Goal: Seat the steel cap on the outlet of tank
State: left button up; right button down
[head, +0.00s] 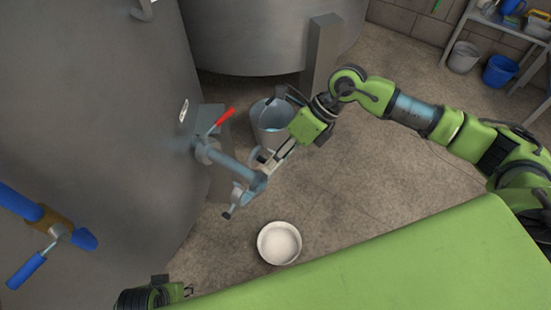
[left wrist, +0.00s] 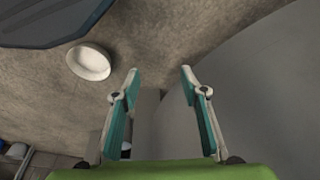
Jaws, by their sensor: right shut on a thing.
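The tank (head: 110,110) fills the left of the head view. Its outlet pipe (head: 232,165), with a red-handled valve (head: 222,118) near the wall, points right and toward me. My right gripper (head: 243,186) is at the free end of this outlet, with one finger on each side. It is shut on the steel cap (head: 260,181), which is in line with the pipe end. The fingers partly hide the cap, and I cannot tell whether it is fully seated. My left gripper (left wrist: 160,72) is open and empty in the left wrist view; only a bit shows low in the head view.
A white bowl (head: 279,243) stands on the floor below the outlet. A grey-blue bucket (head: 270,115) is behind it, near a grey post (head: 320,50). A blue-handled valve (head: 45,235) juts from the tank at left. Shelving with buckets (head: 500,71) stands far right.

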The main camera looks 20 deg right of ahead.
jog(key=shift+f+b, duration=0.4)
jog(key=shift+f, duration=0.25)
jog(key=shift+f+b, duration=0.55)
jog(key=shift+f, duration=0.2)
pick_arm(q)
jog(key=shift+w+b+v, duration=0.6)
jog(key=shift+b+v, duration=0.55)
jog(key=shift+v, duration=3.7)
jog(key=w+d+r+t+h+b, duration=0.1)
jog(key=w+d+r+t+b, duration=0.1)
jog(key=w+r+t, duration=0.3)
jog(key=w+d+r+t+h+b, duration=0.1)
jog(key=w+r+t, duration=0.4)
jog(key=w, duration=0.6)
jog(key=shift+w+d+r+m+h+b, duration=0.15)
jog(key=shift+w+d+m+h+b, duration=0.15)
jog(key=shift+d+b, duration=0.65)
pick_arm(e)
notch_tip(320, 180, down, 9)
jog(key=shift+p, duration=0.3)
pick_arm(q)
jog(key=shift+d, duration=0.3)
pick_arm(e)
jog(key=shift+f, duration=0.1)
